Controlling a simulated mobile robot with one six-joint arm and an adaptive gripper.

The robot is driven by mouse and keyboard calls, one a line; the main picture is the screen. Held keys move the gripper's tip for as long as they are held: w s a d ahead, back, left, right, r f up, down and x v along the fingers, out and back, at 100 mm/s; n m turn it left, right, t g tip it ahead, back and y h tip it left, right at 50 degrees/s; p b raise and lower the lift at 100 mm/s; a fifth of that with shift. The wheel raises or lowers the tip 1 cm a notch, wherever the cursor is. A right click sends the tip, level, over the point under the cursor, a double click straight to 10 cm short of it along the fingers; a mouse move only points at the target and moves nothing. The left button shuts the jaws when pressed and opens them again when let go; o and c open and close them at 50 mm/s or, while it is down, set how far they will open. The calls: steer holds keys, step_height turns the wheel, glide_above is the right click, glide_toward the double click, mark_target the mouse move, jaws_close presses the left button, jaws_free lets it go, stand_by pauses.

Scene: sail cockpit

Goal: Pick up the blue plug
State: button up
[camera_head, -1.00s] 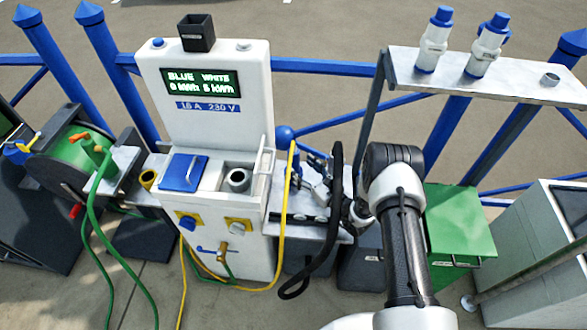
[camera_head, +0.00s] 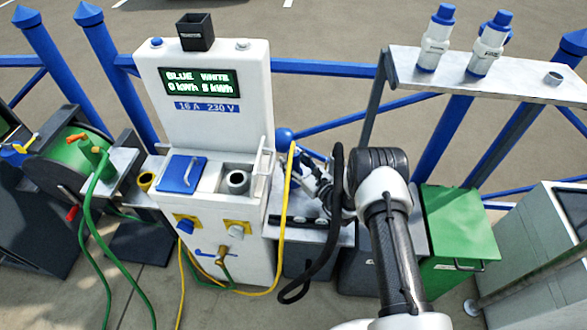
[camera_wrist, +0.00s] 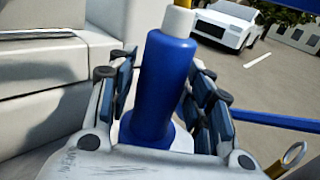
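The blue plug (camera_wrist: 163,85) shows in the wrist view as a blue cylinder with a white part at its top and a wider blue foot low down. It leans slightly right and stands between the two fingers of my gripper (camera_wrist: 165,88). The fingers look spread, with narrow gaps beside the plug; contact is not clear. In the head view, my gripper (camera_head: 318,182) is over the grey side shelf (camera_head: 335,236), right of the white pedestal. The plug cannot be made out clearly there, behind the cables and fingers.
The white charging pedestal (camera_head: 205,85) stands left of my gripper. A yellow cable (camera_head: 287,205) and a thick black cable (camera_head: 337,220) hang close by. A raised shelf (camera_head: 485,78) with two blue-capped white bottles is at right. A green box (camera_head: 458,230) stands below it.

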steer(key=c, duration=1)
steer(key=shift+r, duration=0.15)
step_height(320, 180, up, 23)
steer(key=p, duration=0.6)
steer(key=shift+p, duration=0.35)
